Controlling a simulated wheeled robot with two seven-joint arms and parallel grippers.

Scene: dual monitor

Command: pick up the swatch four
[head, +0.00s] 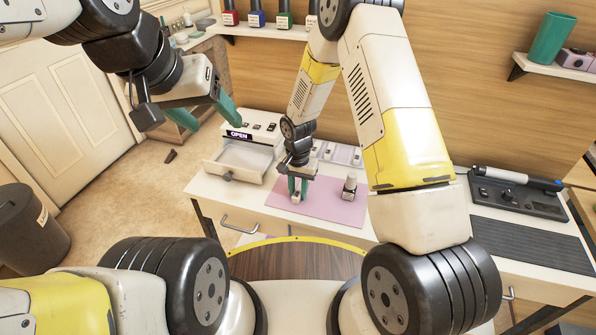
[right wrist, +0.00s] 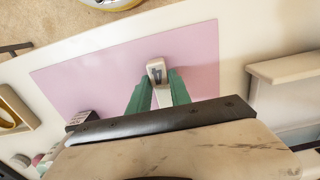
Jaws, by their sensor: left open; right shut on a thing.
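My right gripper (head: 298,188) is shut on a small white swatch (head: 296,198) over the pink mat (head: 330,210). In the right wrist view the swatch (right wrist: 157,70) shows a dark grey mark near its outer end, with the green fingers (right wrist: 158,92) on both sides of it. Its number is not readable, and I cannot tell whether it touches the mat. My left gripper (head: 188,112) is open and empty, raised at the upper left, away from the desk.
A white box with an OPEN sign (head: 262,122) and a pulled-out drawer (head: 238,160) stands left of the mat. A small bottle (head: 349,188) stands on the mat's right side. A pale tray (head: 338,152) lies behind. A dark device (head: 515,195) sits at right.

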